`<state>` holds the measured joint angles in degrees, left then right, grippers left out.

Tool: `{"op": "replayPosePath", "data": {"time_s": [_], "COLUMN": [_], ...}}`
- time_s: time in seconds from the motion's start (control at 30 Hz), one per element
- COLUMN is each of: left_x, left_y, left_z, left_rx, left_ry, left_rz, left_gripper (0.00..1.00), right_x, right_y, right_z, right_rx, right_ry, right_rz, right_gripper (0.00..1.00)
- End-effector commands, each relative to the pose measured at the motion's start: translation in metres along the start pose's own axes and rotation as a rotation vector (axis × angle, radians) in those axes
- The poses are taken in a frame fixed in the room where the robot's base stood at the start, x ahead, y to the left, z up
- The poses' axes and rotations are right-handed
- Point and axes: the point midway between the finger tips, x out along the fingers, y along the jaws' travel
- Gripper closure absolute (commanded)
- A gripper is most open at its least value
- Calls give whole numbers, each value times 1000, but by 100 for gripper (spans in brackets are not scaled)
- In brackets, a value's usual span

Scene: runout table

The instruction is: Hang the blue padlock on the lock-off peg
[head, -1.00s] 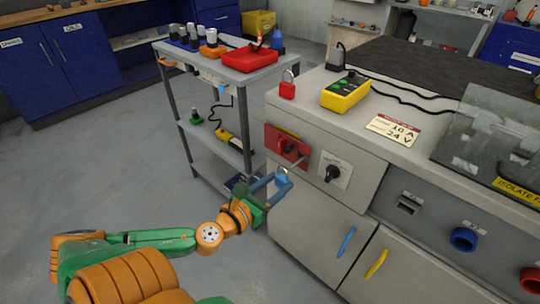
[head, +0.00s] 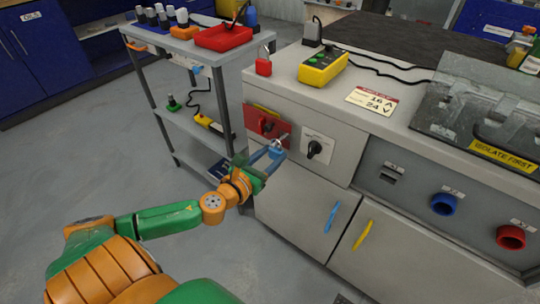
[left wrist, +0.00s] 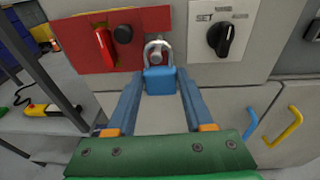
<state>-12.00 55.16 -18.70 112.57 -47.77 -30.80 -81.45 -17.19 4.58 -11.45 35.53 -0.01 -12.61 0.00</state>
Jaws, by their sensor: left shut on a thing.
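My left gripper (head: 274,153) is shut on the blue padlock (left wrist: 160,80), held upright with its silver shackle up. In the left wrist view the fingers grip the padlock body from both sides. The padlock is in front of the lower right edge of the red panel (head: 258,121) on the cabinet face. That panel carries a red handle (left wrist: 105,48) and a black round knob (left wrist: 123,34). My right gripper is not in view.
A black selector switch (head: 315,148) is just right of the padlock. A red padlock (head: 264,67) and a yellow control box (head: 323,67) stand on the cabinet top. A grey trolley (head: 187,49) stands left. Blue (head: 332,217) and yellow (head: 363,235) door handles are below.

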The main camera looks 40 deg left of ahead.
Motion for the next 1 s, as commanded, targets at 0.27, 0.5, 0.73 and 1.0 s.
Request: {"op": "replayPosePath", "data": {"time_s": [0.27,0.5,0.73,1.0], "left_x": [0,0,0,-34], "left_y": [0,0,0,0], "left_z": [0,0,0,-2], "left_rx": [0,0,0,0], "left_ry": [-1,0,0,7], "left_rz": [0,0,0,-1], "left_gripper": [100,13,13,13], "right_x": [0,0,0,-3], "right_y": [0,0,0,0], "right_z": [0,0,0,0], "right_rx": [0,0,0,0], "right_ry": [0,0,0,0], "right_rz": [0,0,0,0], "right_gripper": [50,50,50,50]}}
